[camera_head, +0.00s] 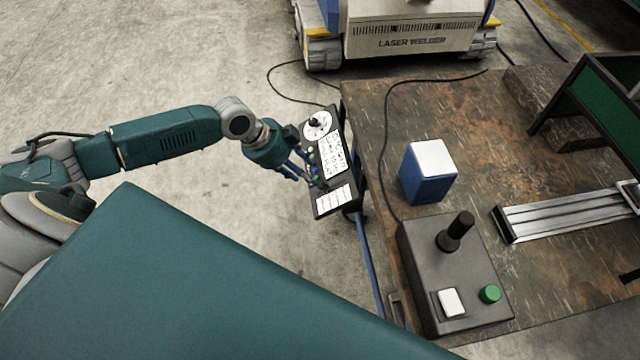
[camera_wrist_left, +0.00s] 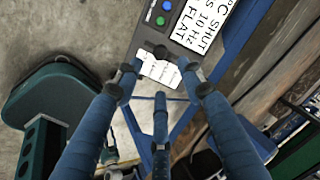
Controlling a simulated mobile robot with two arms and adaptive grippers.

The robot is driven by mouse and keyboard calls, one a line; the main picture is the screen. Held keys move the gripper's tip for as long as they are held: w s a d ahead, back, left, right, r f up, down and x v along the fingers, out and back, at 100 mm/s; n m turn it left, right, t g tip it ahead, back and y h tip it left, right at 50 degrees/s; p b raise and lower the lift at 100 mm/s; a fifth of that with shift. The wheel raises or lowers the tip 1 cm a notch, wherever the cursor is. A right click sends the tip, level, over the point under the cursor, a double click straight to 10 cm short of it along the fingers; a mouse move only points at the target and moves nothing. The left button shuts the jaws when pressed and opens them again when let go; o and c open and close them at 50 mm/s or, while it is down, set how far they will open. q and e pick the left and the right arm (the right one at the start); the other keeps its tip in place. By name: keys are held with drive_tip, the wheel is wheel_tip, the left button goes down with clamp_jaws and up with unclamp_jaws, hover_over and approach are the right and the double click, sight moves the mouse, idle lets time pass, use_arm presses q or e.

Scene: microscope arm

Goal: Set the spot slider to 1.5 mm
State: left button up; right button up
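The black control panel (camera_head: 326,203) hangs at the left edge of the table, with a round white dial, white labels and small coloured buttons. In the left wrist view, its green button (camera_wrist_left: 161,21), blue button (camera_wrist_left: 167,5) and a small dark knob (camera_wrist_left: 160,51) show beside printed labels. I cannot read a spot scale or tell surely which part is the spot slider. My left gripper (camera_head: 301,174) is at the panel's left side. In the left wrist view its blue fingers (camera_wrist_left: 164,82) are spread apart with nothing between them; contact with the panel is unclear. My right gripper is out of view.
The brown table (camera_head: 440,110) carries a blue box (camera_head: 428,178), a grey joystick box (camera_head: 440,265) and a metal rail (camera_head: 560,215). A laser welder (camera_head: 410,30) stands behind. Black cables run across the table and floor. The floor left of the panel is clear.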

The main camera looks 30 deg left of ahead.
sight(321, 184)
use_arm(q)
drive_tip(key=x, duration=1)
drive_tip(key=shift+w+p, duration=0.1)
drive_tip(key=shift+p, duration=0.25)
drive_tip(key=shift+r, duration=0.1)
clamp_jaws()
